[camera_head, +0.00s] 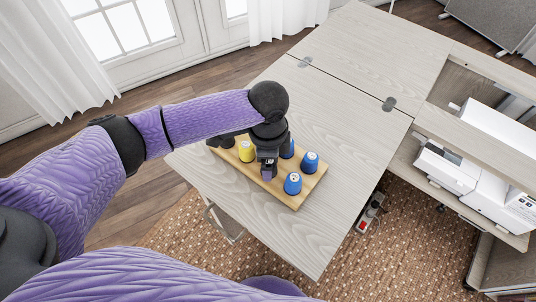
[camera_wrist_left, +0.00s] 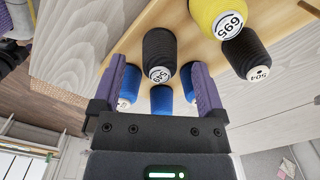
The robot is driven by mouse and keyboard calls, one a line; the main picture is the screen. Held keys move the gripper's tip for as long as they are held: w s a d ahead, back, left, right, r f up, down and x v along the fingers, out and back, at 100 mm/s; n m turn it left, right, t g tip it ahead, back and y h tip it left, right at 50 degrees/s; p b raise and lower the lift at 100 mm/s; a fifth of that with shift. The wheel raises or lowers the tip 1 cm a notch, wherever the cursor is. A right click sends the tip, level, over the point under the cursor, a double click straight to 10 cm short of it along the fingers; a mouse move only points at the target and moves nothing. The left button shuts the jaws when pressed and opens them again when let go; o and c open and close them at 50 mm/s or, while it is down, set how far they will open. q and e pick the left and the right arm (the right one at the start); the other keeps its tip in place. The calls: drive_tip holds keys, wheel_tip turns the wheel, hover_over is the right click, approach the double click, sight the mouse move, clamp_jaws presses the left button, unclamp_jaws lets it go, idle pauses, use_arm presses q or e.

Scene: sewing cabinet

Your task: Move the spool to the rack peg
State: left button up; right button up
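A light wooden rack board (camera_head: 306,190) on the cabinet top holds several spools. In the head view a yellow spool (camera_head: 246,152) stands left of my left gripper (camera_head: 267,172), and blue spools (camera_head: 293,184) (camera_head: 310,162) stand to its right. In the left wrist view my left gripper (camera_wrist_left: 160,78) is open. A black spool marked 549 (camera_wrist_left: 160,52) shows between its purple fingertips, with visible gaps on both sides. Blue spools (camera_wrist_left: 161,100) show beyond. A yellow spool marked 695 (camera_wrist_left: 215,14) and a black spool marked 504 (camera_wrist_left: 247,52) stand to the right. Which spool is meant is unclear; no empty peg shows.
The pale wooden cabinet top (camera_head: 345,100) is clear behind and right of the board. A white sewing machine (camera_head: 470,180) sits in the cabinet at the right.

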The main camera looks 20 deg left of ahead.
use_arm(q)
wheel_tip(320, 180, up, 6)
drive_tip(key=p, duration=0.3)
wheel_tip(320, 180, up, 4)
drive_tip(key=shift+p, duration=0.65)
use_arm(e)
drive_tip(key=r, duration=0.1)
drive_tip(key=w+a+r, duration=0.1)
drive_tip(key=r, duration=0.1)
drive_tip(key=w+a+r, duration=0.1)
drive_tip(key=shift+r, duration=0.15)
drive_tip(key=shift+s+d, duration=0.1)
drive_tip(key=shift+d, duration=0.05)
